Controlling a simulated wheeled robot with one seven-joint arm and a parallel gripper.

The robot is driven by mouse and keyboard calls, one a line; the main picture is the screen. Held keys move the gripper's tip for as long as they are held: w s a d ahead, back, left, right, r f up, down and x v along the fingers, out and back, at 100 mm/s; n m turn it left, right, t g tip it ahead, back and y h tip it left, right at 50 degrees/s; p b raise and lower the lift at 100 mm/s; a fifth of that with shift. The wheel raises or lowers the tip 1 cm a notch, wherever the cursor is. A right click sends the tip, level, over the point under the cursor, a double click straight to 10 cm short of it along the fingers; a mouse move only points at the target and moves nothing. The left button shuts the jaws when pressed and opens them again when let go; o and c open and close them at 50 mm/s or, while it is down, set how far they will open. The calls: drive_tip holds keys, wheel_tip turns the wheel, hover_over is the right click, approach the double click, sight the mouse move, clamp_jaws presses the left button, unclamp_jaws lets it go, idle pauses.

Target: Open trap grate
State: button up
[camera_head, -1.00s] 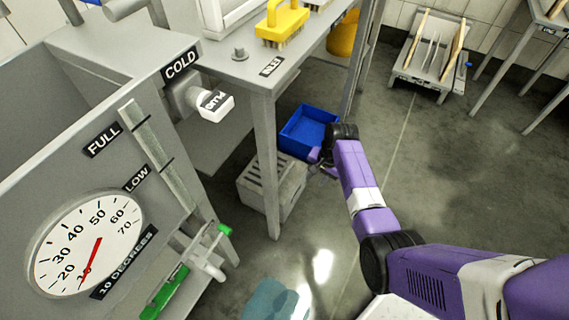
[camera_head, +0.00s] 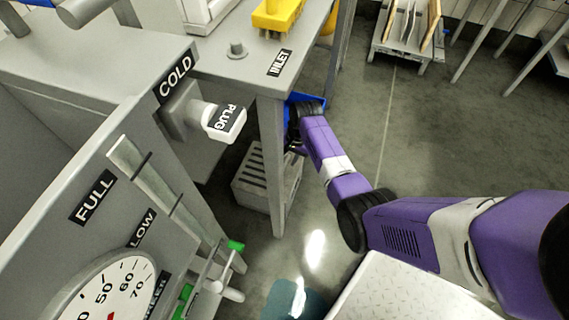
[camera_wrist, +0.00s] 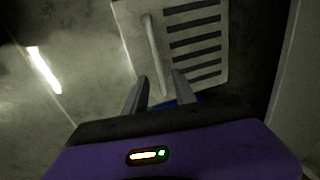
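The trap grate (camera_head: 249,165) is the slotted face of a pale grey box on the floor under the table, partly hidden by a table leg. In the wrist view the grate (camera_wrist: 195,45) fills the upper middle, with dark slots on its right and a pale upright bar handle (camera_wrist: 156,50) on its left. My gripper (camera_wrist: 160,76) is open and empty. I cannot tell the exact gap. In the head view my gripper is mostly hidden beside the table leg.
The table leg (camera_head: 272,165) stands close to my gripper. A blue bin (camera_head: 309,98) is behind my wrist.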

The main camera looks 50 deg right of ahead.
sight(286, 163)
drive_tip(key=shift+w+a+f+b, duration=0.15)
drive_tip(key=shift+f+b, duration=0.1)
drive_tip(key=shift+f, duration=0.4)
drive_tip(key=shift+w+d+f+b, duration=0.1)
drive_tip(key=shift+f+b, duration=0.2)
drive_tip(key=shift+f, duration=0.3)
drive_tip(key=shift+w+a+f+b, duration=0.15)
drive_tip(key=shift+f+b, duration=0.1)
drive_tip(key=shift+f, duration=0.4)
clamp_jaws()
